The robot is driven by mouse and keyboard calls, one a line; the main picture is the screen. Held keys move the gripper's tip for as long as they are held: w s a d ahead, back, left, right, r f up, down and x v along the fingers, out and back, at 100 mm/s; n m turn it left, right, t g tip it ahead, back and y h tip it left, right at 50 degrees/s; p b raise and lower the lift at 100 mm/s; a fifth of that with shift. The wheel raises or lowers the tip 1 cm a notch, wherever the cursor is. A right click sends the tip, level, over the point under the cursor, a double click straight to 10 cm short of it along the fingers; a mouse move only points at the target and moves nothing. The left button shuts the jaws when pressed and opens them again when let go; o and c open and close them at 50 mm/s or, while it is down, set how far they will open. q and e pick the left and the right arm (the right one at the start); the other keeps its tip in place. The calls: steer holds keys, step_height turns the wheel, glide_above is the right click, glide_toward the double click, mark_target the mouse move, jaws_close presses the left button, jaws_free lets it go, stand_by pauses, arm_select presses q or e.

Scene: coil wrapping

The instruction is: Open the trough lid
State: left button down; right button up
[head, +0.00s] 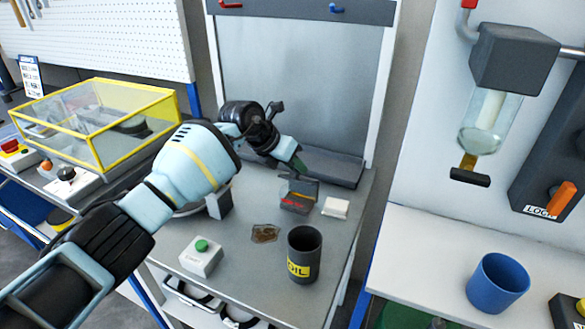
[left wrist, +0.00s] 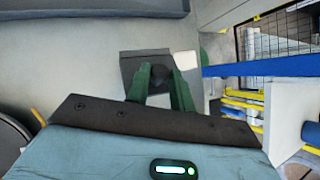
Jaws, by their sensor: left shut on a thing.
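The trough is a small dark grey box (head: 296,205) with red marking on its front, on the grey bench at the middle of the head view. Its grey lid (head: 303,187) shows at the top, partly behind my fingers; I cannot tell how far it is raised. My left gripper (head: 299,167) reaches down to it from the upper left. In the left wrist view its green fingers (left wrist: 160,80) are shut on a dark knob (left wrist: 158,73) at the grey lid (left wrist: 130,66). My right gripper is not in view.
A white block (head: 336,207) lies right of the trough. A dark OIL cup (head: 304,262), a brown stain (head: 264,233) and a green-button box (head: 202,257) are in front. A yellow-framed clear case (head: 95,125) stands left. A blue cup (head: 497,285) is on the right bench.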

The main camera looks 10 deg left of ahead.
arm_select(q)
steer(key=shift+w, duration=0.1)
stand_by(0.3)
steer(key=c, duration=1.3)
jaws_free()
steer(key=shift+o, duration=0.2)
steer(key=shift+r, duration=0.15)
steer(key=v, duration=0.7)
steer(key=shift+a+r+p, duration=0.2)
steer(key=shift+r+p, duration=0.1)
steer(key=shift+p, duration=0.1)
